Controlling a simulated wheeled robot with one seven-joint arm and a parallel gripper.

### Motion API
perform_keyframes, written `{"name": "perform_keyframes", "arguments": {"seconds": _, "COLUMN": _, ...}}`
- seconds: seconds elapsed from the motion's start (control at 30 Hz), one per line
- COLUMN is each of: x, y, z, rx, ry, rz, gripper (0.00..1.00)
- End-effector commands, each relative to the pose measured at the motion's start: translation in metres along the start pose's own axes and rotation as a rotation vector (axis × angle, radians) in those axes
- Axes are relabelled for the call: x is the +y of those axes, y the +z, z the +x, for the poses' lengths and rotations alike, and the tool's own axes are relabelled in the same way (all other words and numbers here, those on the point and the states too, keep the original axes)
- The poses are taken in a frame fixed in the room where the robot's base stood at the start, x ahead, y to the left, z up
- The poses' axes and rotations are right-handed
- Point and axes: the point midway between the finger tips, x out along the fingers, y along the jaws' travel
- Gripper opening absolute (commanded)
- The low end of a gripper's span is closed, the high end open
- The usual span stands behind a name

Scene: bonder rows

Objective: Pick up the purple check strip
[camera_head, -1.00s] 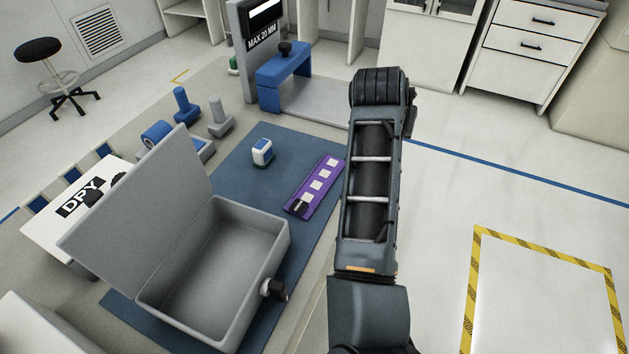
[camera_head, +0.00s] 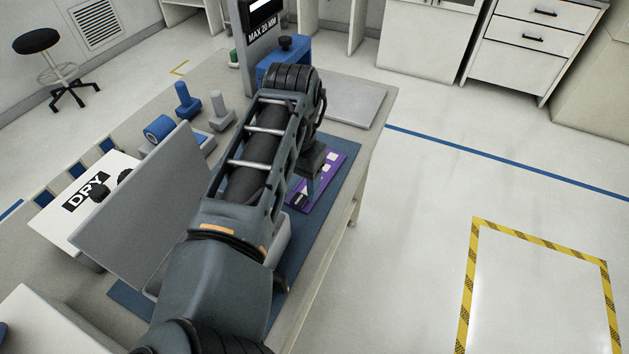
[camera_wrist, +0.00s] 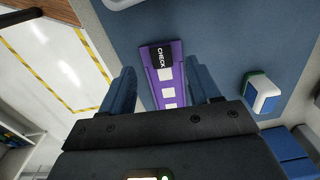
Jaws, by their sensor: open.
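The purple check strip (camera_head: 324,187) lies flat on the blue mat (camera_head: 346,170), partly hidden behind my arm in the head view. It has white squares and a black end label. In the wrist view the strip (camera_wrist: 161,62) shows its "CHECK" label at the far end, and its near end is hidden by my gripper body. My gripper (camera_wrist: 163,88) is open, with one finger on each side of the strip and nothing between them clearly touched. In the head view my gripper (camera_head: 308,172) is over the strip, mostly hidden by my arm.
A grey open-lidded box (camera_head: 140,205) stands left of my arm. A white and blue block (camera_wrist: 262,93) sits on the mat beside the strip. A blue clamp-like stand (camera_head: 268,70) is behind. Free floor lies to the right of the table.

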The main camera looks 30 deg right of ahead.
Motion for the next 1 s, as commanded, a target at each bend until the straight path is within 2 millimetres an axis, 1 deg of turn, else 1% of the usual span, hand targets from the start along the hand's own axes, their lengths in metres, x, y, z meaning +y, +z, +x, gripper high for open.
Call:
{"name": "perform_keyframes", "arguments": {"seconds": 0.03, "x": 0.000, "y": 0.000, "z": 0.010, "rx": -0.002, "ry": 0.000, "rz": 0.001, "gripper": 0.62}}
{"name": "perform_keyframes", "arguments": {"seconds": 0.07, "x": -0.001, "y": 0.000, "z": 0.015, "rx": -0.002, "ry": 0.000, "rz": 0.001, "gripper": 0.62}}
{"name": "perform_keyframes", "arguments": {"seconds": 0.33, "x": -0.002, "y": -0.001, "z": 0.043, "rx": -0.001, "ry": 0.000, "rz": 0.000, "gripper": 0.62}}
{"name": "perform_keyframes", "arguments": {"seconds": 0.43, "x": -0.002, "y": -0.001, "z": 0.046, "rx": 0.000, "ry": 0.000, "rz": 0.000, "gripper": 0.62}}
{"name": "perform_keyframes", "arguments": {"seconds": 0.67, "x": -0.002, "y": -0.001, "z": 0.044, "rx": 0.001, "ry": 0.000, "rz": 0.000, "gripper": 0.62}}
{"name": "perform_keyframes", "arguments": {"seconds": 1.0, "x": -0.002, "y": -0.001, "z": 0.044, "rx": 0.001, "ry": 0.000, "rz": 0.000, "gripper": 0.29}}
